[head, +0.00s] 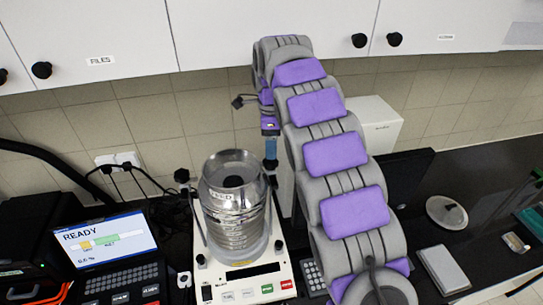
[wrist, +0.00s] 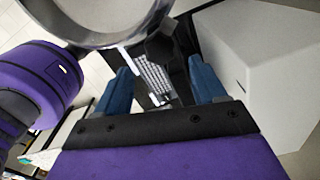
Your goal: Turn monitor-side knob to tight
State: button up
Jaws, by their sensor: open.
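The sieve shaker (head: 240,285) has a white base and a shiny metal sieve stack (head: 235,215) between two upright rods. A black knob (head: 181,176) tops the left rod, nearer the READY screen. Another black knob (head: 270,165) tops the right rod, on the dark monitor's side. My gripper (head: 270,148) points down just above that right knob, with its blue fingers partly hiding it. In the wrist view my gripper (wrist: 163,86) is open, its two blue fingers apart. The round metal rim of the stack (wrist: 100,40) is close by; I cannot clearly tell the knob between the fingers.
The READY display (head: 105,240) stands left of the shaker. A white box (head: 375,125) stands behind my arm, and a dark monitor (head: 408,175) is at right. A round metal lid (head: 447,212) lies on the black counter. White cabinets (head: 90,35) hang above.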

aim_at(268, 164)
jog(key=shift+f+p, duration=0.5)
jog(key=shift+f, duration=2.35)
jog(key=c, duration=1.1)
